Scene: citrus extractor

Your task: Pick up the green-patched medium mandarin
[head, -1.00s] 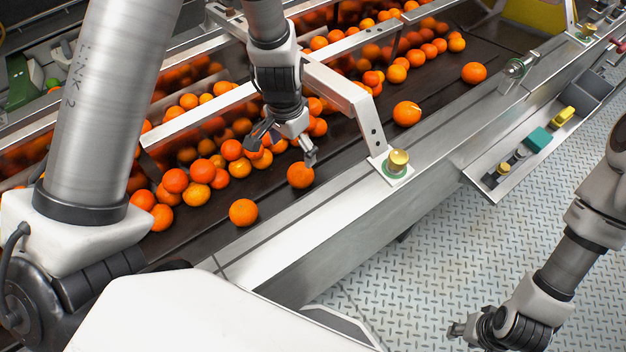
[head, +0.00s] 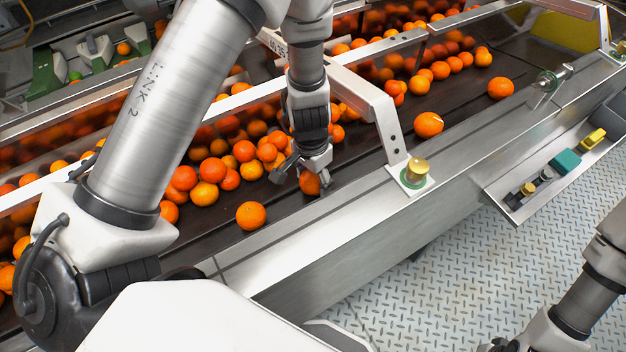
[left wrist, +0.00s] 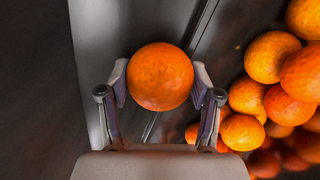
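An orange mandarin (head: 310,184) sits on the dark belt near the metal side rail, partly hidden by my left gripper (head: 304,180) in the head view. In the left wrist view the same mandarin (left wrist: 160,77) lies between the two fingers, one on each side. The fingers are spread, and I cannot tell whether they touch it. No green patch shows on its visible side. My right gripper (head: 492,346) is at the bottom edge of the head view, mostly cut off, so its opening cannot be judged.
A loose mandarin (head: 250,215) lies to the left on the belt, and another (head: 428,124) lies beyond the white bracket (head: 385,120). Many mandarins are heaped behind the gripper. A brass-coloured knob (head: 416,170) stands on the metal rail (head: 345,215).

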